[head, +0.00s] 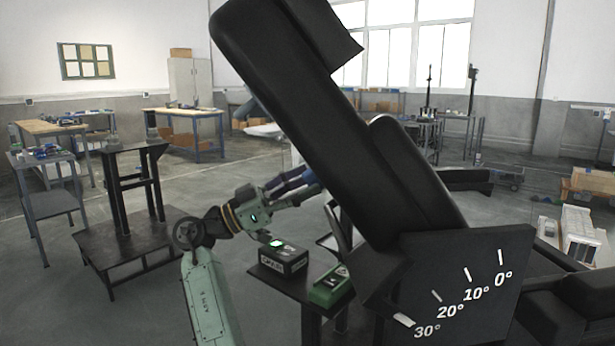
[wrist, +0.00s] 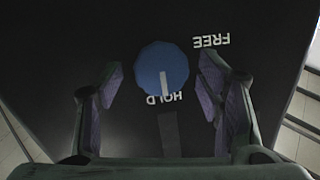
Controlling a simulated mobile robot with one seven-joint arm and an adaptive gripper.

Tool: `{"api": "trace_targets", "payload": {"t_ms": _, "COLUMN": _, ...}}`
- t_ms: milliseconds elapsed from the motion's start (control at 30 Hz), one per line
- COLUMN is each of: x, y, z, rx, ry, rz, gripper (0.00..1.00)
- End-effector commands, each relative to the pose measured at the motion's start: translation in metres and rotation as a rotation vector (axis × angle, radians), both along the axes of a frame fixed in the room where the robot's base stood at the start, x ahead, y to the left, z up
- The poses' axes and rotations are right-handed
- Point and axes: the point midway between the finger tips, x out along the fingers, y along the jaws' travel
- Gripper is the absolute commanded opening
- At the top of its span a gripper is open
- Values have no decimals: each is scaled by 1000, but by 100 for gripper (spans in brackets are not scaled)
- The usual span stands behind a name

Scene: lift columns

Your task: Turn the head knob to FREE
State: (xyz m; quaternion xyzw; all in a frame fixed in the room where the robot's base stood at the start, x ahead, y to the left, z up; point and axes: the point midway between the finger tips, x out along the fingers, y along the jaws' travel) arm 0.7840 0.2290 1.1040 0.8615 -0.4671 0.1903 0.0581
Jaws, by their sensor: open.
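In the wrist view, the round blue head knob (wrist: 160,66) sits on a dark panel. Its white pointer line points at the word HOLD (wrist: 164,98). The word FREE (wrist: 211,41), upside down in this view, stands to the right of the knob. My gripper (wrist: 160,76) is open, with one finger on each side of the knob and a visible gap on both sides. I cannot tell its distance from the panel. In the head view, my arm reaches behind the large black padded column (head: 330,120), which hides the knob.
A black angle plate (head: 465,280) marked 0° to 30° stands at the lower right. A small table bears a black box (head: 283,262) and a green device (head: 331,286). A dark stand (head: 130,220) is at the left. Open floor lies between them and the workbenches behind.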

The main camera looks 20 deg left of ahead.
Motion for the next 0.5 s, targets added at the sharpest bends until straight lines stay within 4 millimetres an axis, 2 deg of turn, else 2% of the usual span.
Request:
{"api": "trace_targets", "payload": {"t_ms": 100, "x": 4, "y": -7, "z": 3, "rx": 1, "ry": 0, "rz": -1, "gripper": 61}}
{"api": "trace_targets", "payload": {"t_ms": 400, "x": 6, "y": -9, "z": 3, "rx": 0, "ry": 0, "rz": 1, "gripper": 61}}
{"api": "trace_targets", "payload": {"t_ms": 500, "x": 5, "y": -9, "z": 3, "rx": 0, "ry": 0, "rz": 1, "gripper": 55}}
